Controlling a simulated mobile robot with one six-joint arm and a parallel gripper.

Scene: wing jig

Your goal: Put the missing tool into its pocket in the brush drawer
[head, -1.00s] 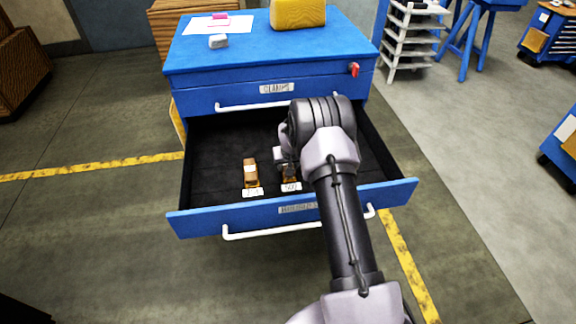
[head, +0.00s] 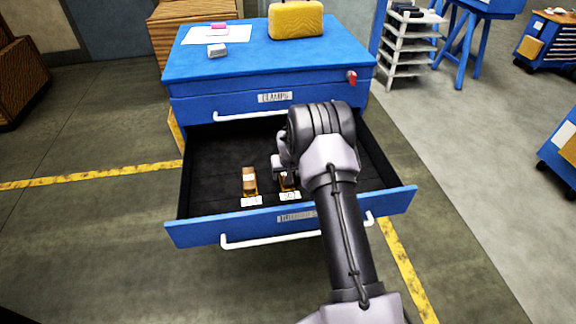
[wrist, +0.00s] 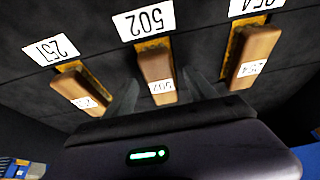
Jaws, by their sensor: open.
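The brush drawer (head: 215,190) is pulled out, its dark floor bearing yellow pockets with white number labels. In the wrist view, three brown wooden tools lie in a row: 251 (wrist: 78,92) at left, 502 (wrist: 156,68) in the middle and 254 (wrist: 258,50) at right. Tool 502 lies at the yellow pocket (wrist: 150,46) behind the label reading 502 (wrist: 143,21). My gripper (wrist: 160,92) is open, with one finger on each side of tool 502, apparently apart from it. In the head view, my arm hides tool 254 and most of my gripper (head: 281,168).
The cabinet's blue top (head: 275,65) holds a yellow case (head: 296,20), a small grey-white block (head: 217,51) and a pink item on paper. The drawer front (head: 200,233) and side walls bound the space. The drawer's left and rear floor looks clear.

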